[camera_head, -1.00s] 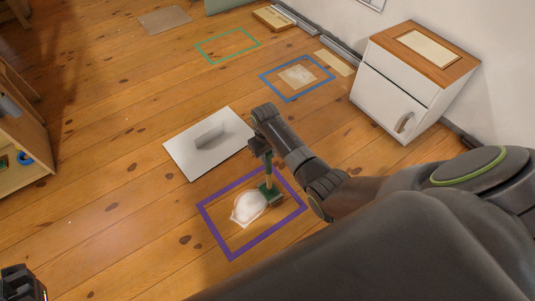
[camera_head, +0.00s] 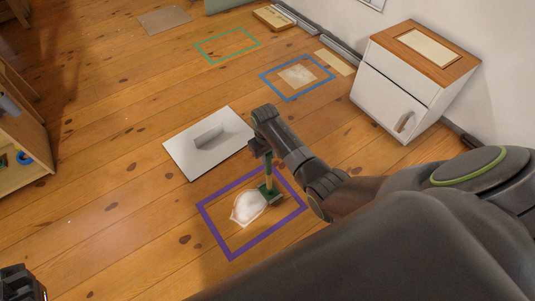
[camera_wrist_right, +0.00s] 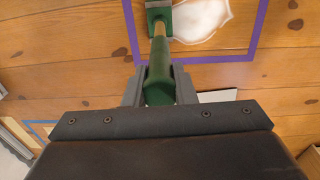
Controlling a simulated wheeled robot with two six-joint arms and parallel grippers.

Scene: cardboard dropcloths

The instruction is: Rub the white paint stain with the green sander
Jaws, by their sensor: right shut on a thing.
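The white paint stain (camera_head: 249,207) lies on the wooden floor inside a purple frame (camera_head: 219,239); its edge also shows at the top of the right wrist view (camera_wrist_right: 203,18). The green sander (camera_head: 268,183) has an upright handle and a flat head, which sits at the right edge of the stain inside the frame. My right gripper (camera_head: 263,146) is shut on the sander's handle, seen close in the right wrist view (camera_wrist_right: 159,82). Whether the head presses on the floor I cannot tell. My left gripper (camera_head: 22,284) shows only partly at the bottom left corner.
A blue frame (camera_head: 272,82) and a green frame (camera_head: 208,55) are farther back. A white cabinet (camera_head: 392,88) stands at the right, a wooden shelf (camera_head: 30,130) at the left.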

